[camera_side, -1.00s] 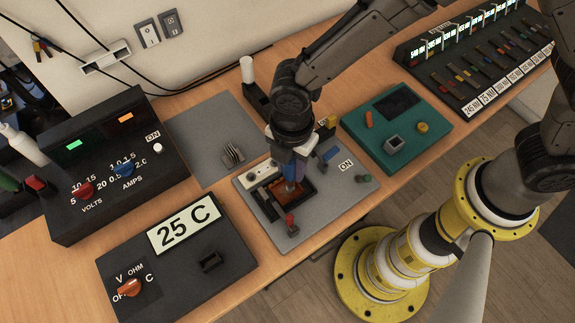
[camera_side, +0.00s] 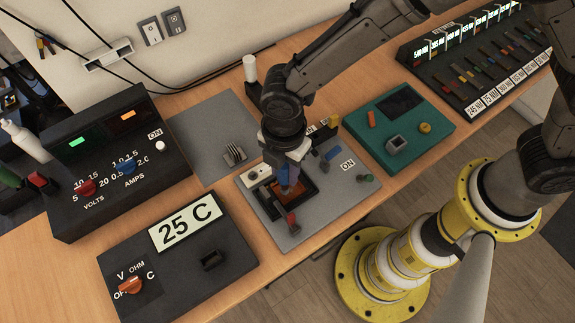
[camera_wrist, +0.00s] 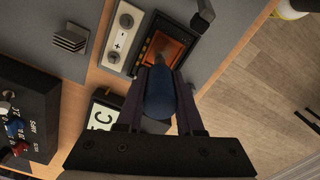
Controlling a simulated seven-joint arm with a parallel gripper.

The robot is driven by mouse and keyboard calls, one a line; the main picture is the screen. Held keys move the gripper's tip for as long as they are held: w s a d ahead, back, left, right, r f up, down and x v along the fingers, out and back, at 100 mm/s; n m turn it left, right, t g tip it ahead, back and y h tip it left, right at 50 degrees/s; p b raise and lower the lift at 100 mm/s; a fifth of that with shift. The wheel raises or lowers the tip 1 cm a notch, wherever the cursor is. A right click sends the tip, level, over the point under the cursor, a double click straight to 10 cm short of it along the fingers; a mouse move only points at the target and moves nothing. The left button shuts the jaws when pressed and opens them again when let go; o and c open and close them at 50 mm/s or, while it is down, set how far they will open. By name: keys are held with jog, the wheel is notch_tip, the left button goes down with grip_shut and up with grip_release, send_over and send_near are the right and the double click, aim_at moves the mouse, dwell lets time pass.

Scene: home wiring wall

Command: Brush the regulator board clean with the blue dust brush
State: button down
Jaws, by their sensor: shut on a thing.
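The regulator board (camera_side: 279,185) is a small orange-brown board in a dark frame on a grey panel (camera_side: 318,213). The board (camera_wrist: 164,52) also shows in the wrist view, just beyond the brush tip. My gripper (camera_side: 287,165) points down over the board and is shut on the blue dust brush. The blue brush handle (camera_wrist: 158,95) lies between the fingers in the wrist view. The brush tip is over the board's near part; I cannot tell whether it touches. My gripper and the brush hide part of the board in the side view.
A black power supply (camera_side: 110,165) and a meter box reading 25 C (camera_side: 180,255) stand to the left. A teal unit (camera_side: 385,155) is on the right. A grey mat (camera_side: 205,140) with a finned heatsink (camera_side: 234,154) lies behind. A red-handled switch (camera_side: 292,222) stands at the panel's front.

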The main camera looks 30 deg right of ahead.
jog(key=shift+d, duration=0.15)
jog(key=shift+d+r, duration=0.1)
jog(key=shift+d, duration=0.7)
jog(key=shift+a, duration=0.15)
jog(key=shift+a, duration=0.8)
jog(key=shift+r, duration=3.9)
